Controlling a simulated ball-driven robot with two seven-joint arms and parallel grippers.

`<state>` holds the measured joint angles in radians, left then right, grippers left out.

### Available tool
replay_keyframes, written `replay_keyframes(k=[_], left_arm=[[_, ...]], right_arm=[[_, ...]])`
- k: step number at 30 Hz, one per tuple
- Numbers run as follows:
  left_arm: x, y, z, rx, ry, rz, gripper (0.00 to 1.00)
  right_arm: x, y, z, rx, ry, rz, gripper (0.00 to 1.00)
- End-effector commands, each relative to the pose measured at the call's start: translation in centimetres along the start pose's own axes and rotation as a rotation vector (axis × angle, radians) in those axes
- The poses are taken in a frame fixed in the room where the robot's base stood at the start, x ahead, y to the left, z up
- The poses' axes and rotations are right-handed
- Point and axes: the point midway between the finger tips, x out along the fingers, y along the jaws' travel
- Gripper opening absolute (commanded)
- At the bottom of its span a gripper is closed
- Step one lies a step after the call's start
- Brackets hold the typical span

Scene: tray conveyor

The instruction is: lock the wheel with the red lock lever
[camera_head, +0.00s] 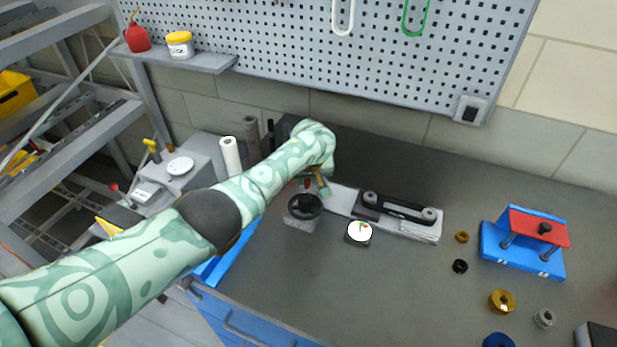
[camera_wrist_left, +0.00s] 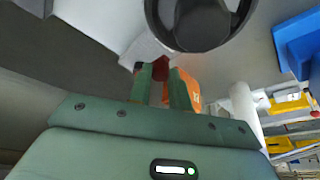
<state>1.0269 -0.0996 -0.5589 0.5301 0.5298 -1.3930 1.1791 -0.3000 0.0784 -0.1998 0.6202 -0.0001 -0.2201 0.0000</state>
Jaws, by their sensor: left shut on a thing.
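The wheel is a black round handwheel (camera_head: 304,206) on a light grey block beside the left end of the conveyor. It also shows large at the top of the left wrist view (camera_wrist_left: 197,22), cut off by the edge. The red lock lever (camera_wrist_left: 160,68) shows as a small red piece between the fingers of my left gripper (camera_wrist_left: 164,88), just beyond the wheel's rim. My left gripper (camera_head: 317,184) is shut on this lever behind the wheel in the head view. The fingers hide most of the lever. My right gripper is not in view.
A long conveyor unit with a black top part (camera_head: 400,208) runs right from the wheel. A white-faced dial (camera_head: 359,231) stands in front of it. A blue and red fixture (camera_head: 525,243) and several small rings lie right. The front middle of the bench is clear.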

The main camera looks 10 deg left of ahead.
Motion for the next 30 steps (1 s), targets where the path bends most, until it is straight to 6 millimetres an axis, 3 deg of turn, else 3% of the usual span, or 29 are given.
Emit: replay_keyframes(k=[14, 30], left_arm=[[0.6, -1.6, -1.0, 0.326, -0.004, 0.137, 0.0], [1.7, -2.6, -2.8, 0.727, -0.004, 0.303, 0.0]], right_arm=[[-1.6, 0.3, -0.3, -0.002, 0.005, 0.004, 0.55], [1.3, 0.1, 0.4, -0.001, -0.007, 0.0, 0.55]])
